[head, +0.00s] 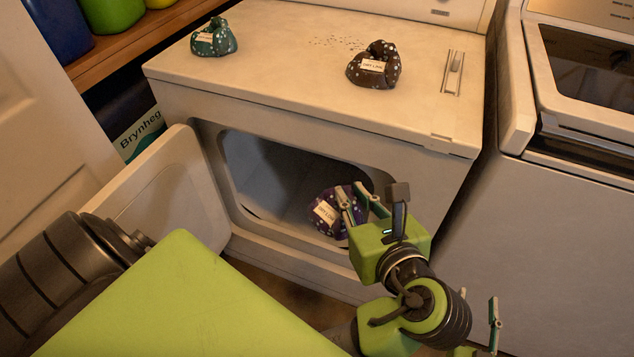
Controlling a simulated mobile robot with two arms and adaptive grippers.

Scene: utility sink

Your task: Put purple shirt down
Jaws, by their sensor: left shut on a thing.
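The purple shirt (322,208) is a small bundled dark purple thing with white dots and a pale label. It is at the open front doorway of the white dryer (300,135). My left gripper (352,204) is shut on its right side and hides part of it. I cannot tell whether the shirt touches the dryer's inner floor or hangs above it. My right gripper (490,325) shows only in part at the lower right, with a fingertip visible. I cannot tell whether it is open or shut.
The dryer door (165,190) stands open to the left. A teal bundle (213,38) and a brown bundle (373,66) lie on the dryer top. A second machine (575,190) stands close on the right. A wooden shelf (135,42) with containers is at upper left.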

